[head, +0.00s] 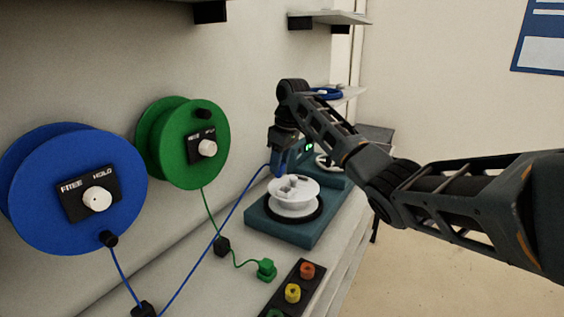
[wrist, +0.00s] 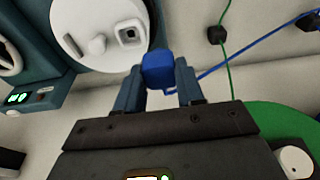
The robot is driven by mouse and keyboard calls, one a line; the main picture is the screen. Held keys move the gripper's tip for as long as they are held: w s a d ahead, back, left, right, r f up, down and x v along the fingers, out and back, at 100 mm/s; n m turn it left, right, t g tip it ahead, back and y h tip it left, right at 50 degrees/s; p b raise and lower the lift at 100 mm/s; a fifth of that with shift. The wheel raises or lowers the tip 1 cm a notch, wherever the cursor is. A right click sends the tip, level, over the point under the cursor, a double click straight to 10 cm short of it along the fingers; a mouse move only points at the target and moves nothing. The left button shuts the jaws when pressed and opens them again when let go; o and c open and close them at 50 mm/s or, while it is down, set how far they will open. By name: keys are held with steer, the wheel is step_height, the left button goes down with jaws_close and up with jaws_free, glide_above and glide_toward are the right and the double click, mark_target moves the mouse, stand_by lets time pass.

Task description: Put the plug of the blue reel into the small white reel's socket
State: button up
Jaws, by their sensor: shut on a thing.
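The blue reel (head: 110,150) hangs on the wall at the left, with a FREE/HOLD knob. Its blue cord (head: 232,212) runs through a black block and up to my gripper. My gripper (wrist: 158,88) is shut on the blue plug (wrist: 158,68), which sits between the fingertips. The small white reel (head: 293,207) lies flat on a teal base (head: 268,228). In the wrist view its white face (wrist: 80,22) shows a square socket (wrist: 130,36) just beyond and left of the plug. The plug appears apart from the socket.
A green reel (head: 170,150) hangs beside the blue one; its green plug (head: 266,269) rests on the bench. A black strip (head: 293,283) with coloured sockets is at the front. A teal device with a green display (head: 309,147) stands behind the white reel. Shelves (head: 325,18) are above.

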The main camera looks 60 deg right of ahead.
steer(key=w+d+b, duration=0.1)
steer(key=d+b, duration=0.4)
steer(key=d, duration=0.7)
steer(key=shift+w+b, duration=0.35)
steer(key=shift+b, duration=0.05)
steer(key=shift+a+p, duration=0.4)
steer(key=shift+p, duration=0.45)
steer(key=s+a+p, duration=0.1)
steer(key=a+p, duration=0.3)
steer(key=a, duration=0.2)
steer(key=shift+a+f, duration=0.15)
steer(key=shift+f, duration=0.2)
